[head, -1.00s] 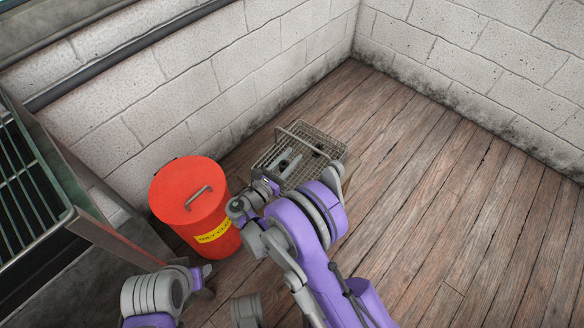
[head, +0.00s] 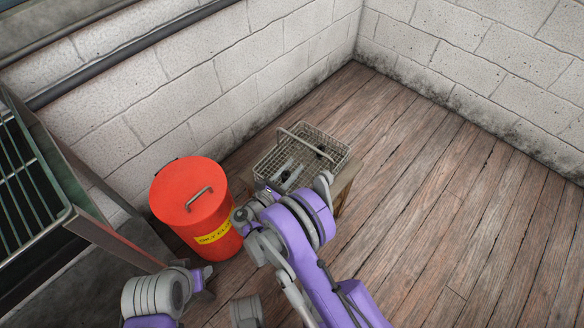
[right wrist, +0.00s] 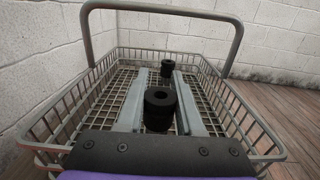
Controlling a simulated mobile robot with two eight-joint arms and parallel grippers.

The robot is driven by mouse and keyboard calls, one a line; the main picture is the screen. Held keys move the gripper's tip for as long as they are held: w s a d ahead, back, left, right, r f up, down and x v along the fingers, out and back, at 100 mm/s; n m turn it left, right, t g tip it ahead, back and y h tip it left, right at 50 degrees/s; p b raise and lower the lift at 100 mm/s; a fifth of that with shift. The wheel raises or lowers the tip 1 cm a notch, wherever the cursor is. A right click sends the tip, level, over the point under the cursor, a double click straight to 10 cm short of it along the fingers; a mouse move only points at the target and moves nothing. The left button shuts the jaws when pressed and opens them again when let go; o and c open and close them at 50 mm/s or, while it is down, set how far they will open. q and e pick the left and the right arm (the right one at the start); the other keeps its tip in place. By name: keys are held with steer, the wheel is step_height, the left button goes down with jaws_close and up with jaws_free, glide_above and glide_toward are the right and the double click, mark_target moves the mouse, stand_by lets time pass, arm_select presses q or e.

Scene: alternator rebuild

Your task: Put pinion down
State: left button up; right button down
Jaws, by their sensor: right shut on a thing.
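The pinion (right wrist: 158,108), a short black cylinder with a hole in its top, sits between the two grey fingers of my right gripper (right wrist: 160,92) in the right wrist view. The right gripper is shut on it. In the head view, the right gripper (head: 285,172) is over the near part of the wire basket (head: 340,165). The basket's mesh floor shows beneath the fingers; I cannot tell whether the pinion touches it. My left gripper (head: 206,280) is low in the head view, and its fingers are too unclear to read.
Another black part (right wrist: 167,68) lies farther back in the basket. The basket has a raised handle (right wrist: 160,8) and stands on a wooden stool (head: 346,184). A red lidded bin (head: 192,205) stands left of it. Block walls rise behind; open floor lies right.

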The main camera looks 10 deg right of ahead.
steer(key=shift+f, duration=0.3)
steer(key=c, duration=0.6)
jaws_free()
steer(key=shift+s, duration=0.1)
steer(key=shift+o, duration=0.2)
steer(key=shift+r, duration=0.35)
steer(key=p+v, duration=0.3)
steer(key=v, duration=0.9)
steer(key=s+d+r+m+g+y, duration=0.1)
steer(key=d+r+m+g+y, duration=0.3)
steer(key=d, duration=0.4)
steer(key=s+d+r+m+g+y, duration=0.1)
steer(key=d+r+m+g, duration=0.2)
steer(key=d+r+m, duration=0.4)
steer(key=s+d+r+m+y, duration=0.2)
steer(key=s+m+y, duration=0.6)
steer(key=s+m, duration=0.7)
steer(key=shift+s+m+g, duration=0.3)
steer(key=shift+s+g, duration=0.1)
steer(key=shift+s, duration=2.2)
